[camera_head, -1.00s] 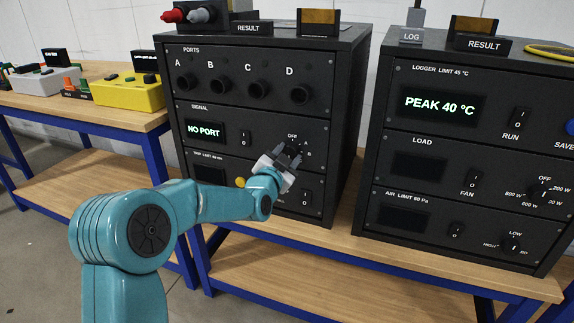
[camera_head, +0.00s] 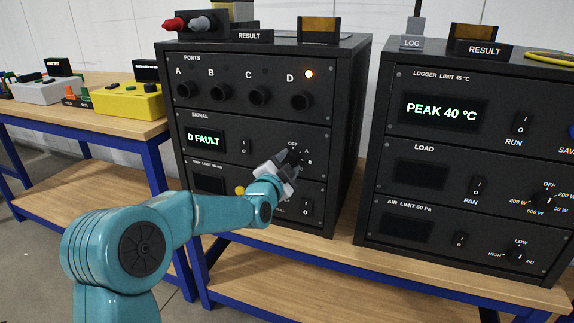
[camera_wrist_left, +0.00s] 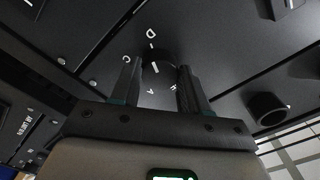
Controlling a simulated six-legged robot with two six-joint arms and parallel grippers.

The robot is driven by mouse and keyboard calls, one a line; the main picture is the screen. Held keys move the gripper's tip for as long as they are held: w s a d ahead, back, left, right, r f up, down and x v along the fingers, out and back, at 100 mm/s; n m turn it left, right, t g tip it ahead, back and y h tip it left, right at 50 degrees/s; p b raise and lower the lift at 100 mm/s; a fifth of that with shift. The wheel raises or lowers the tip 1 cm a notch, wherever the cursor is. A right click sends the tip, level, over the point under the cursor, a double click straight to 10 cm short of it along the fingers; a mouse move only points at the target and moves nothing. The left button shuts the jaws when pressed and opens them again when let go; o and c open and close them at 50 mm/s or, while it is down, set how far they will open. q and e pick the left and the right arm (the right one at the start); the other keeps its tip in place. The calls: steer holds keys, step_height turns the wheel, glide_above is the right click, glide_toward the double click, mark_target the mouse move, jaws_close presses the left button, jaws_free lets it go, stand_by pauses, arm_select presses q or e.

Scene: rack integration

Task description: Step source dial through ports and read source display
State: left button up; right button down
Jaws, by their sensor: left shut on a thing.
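The source dial (camera_wrist_left: 158,68) is a dark round knob on the signal panel, with OFF, A, B and other letters around it. In the left wrist view it sits between the fingers of my left gripper (camera_wrist_left: 158,88), which is shut on it. In the head view my left gripper (camera_head: 289,163) covers most of the dial. The source display (camera_head: 205,139) reads "D FAULT" in green. Ports A (camera_head: 187,91), B (camera_head: 221,94), C (camera_head: 260,97) and D (camera_head: 301,101) are dark round sockets. My right gripper is out of view.
A second rack (camera_head: 372,150) at the right shows "PEAK 40 °C" on its logger display (camera_head: 441,110). A yellow box (camera_head: 127,101) stands on the left bench. A RESULT plate (camera_head: 249,36) is on top.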

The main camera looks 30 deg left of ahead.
arm_select(q)
steer(key=o, duration=1.1)
steer(key=shift+c, duration=0.2)
steer(key=v, duration=1.6)
steer(key=shift+s, duration=0.2)
